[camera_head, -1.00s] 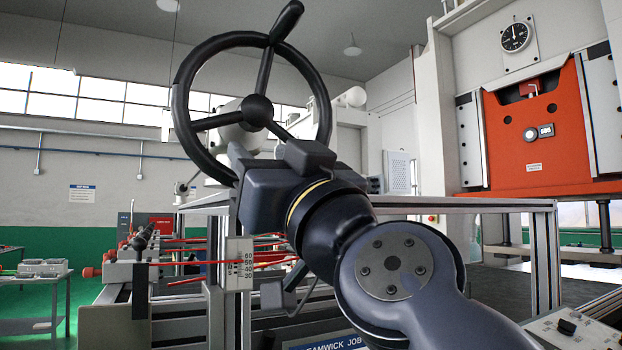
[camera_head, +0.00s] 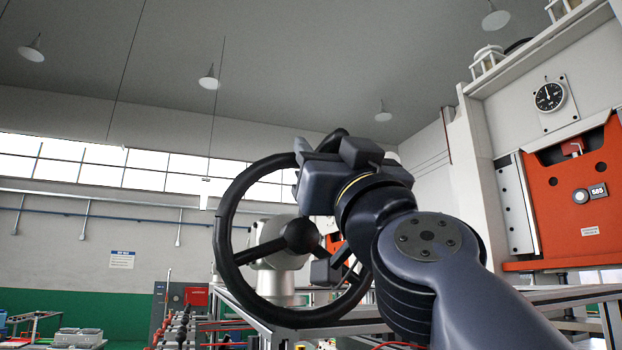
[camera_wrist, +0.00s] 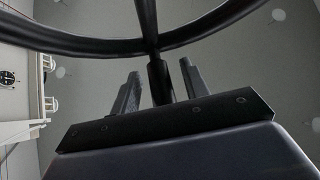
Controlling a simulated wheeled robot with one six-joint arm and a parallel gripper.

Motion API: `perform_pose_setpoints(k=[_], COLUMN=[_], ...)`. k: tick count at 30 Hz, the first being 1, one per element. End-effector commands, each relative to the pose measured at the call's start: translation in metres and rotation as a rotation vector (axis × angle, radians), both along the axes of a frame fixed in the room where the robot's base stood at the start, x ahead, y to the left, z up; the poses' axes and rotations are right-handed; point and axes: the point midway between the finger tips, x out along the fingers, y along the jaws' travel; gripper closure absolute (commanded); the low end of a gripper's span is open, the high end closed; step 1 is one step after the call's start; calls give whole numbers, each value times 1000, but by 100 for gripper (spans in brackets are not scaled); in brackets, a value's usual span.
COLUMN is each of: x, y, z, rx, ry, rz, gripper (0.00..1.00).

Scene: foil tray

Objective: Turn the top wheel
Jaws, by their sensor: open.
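The black wheel (camera_head: 226,252) stands upright in the head view, with its hub (camera_head: 301,236) at the middle. A dark handle (camera_head: 339,133) sticks up at the rim's upper right, mostly hidden behind my gripper (camera_head: 315,155). My gripper covers the upper right of the wheel. In the wrist view, the rim (camera_wrist: 85,45) and a spoke cross the top. My gripper (camera_wrist: 159,70) is open, with one finger on each side of the dark handle (camera_wrist: 158,85). I cannot tell whether either finger touches it.
A red-fronted machine (camera_head: 560,195) with a gauge (camera_head: 549,96) stands at right. A light-grey machine part (camera_head: 278,262) shows behind the wheel. Metal frame rails (camera_head: 520,300) run below my arm. Open air lies above and left of the wheel.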

Motion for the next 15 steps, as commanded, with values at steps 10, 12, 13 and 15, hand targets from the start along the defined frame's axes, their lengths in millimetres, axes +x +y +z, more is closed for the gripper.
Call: perform_pose_setpoints(k=[10, 12, 13, 15], x=[3, 3, 3, 3], y=[1, 1, 1, 1], z=[3, 3, 3, 3], rx=[1, 1, 1, 1], ry=[-1, -1, -1, -1], rz=[1, 1, 1, 1], gripper=[57, 62, 65, 71])
